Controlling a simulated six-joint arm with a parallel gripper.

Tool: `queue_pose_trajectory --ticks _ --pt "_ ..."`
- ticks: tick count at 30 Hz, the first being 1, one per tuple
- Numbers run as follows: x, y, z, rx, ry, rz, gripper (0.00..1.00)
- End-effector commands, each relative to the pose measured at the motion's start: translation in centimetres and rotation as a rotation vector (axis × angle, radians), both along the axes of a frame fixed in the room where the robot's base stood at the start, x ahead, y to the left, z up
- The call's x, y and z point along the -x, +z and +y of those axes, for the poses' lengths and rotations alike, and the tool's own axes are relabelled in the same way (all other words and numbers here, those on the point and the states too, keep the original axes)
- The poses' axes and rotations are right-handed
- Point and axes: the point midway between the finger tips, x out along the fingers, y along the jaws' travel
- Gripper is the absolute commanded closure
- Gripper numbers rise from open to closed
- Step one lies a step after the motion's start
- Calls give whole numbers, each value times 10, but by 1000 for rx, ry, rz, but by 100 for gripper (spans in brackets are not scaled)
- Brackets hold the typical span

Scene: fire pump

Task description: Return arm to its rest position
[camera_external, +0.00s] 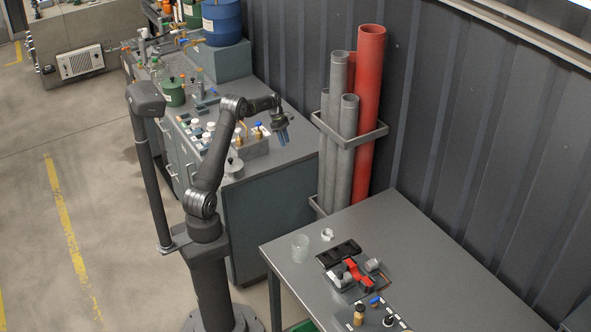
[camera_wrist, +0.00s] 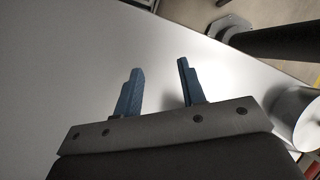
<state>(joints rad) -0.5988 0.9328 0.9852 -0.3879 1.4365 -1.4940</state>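My arm rises from its pedestal at the lower left of the external view. It bends over at the elbow towards the right. My gripper (camera_external: 282,136) hangs, fingers down, near the right end of the grey cabinet bench, and seems to be above the bench. In the wrist view the two blue fingers of my gripper (camera_wrist: 158,82) stand apart with nothing between them. Behind them is a bare, light grey surface (camera_wrist: 60,60).
A grey bench (camera_external: 290,168) carries bottles, small parts and a blue drum (camera_external: 222,22). Grey pipes and a red pipe (camera_external: 366,110) stand in a wall rack right of my gripper. A front table (camera_external: 430,260) holds a red pump part (camera_external: 358,274) and a clear cup (camera_external: 300,248).

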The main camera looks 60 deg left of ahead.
Motion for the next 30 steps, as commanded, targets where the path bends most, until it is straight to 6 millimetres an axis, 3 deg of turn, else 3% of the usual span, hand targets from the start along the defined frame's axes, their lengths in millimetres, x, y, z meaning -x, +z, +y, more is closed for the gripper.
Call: queue_pose_trajectory --ticks 21,30 --pt "40 -54 -129 4 -368 1 63" --pt "62 -70 -172 5 -488 2 63"
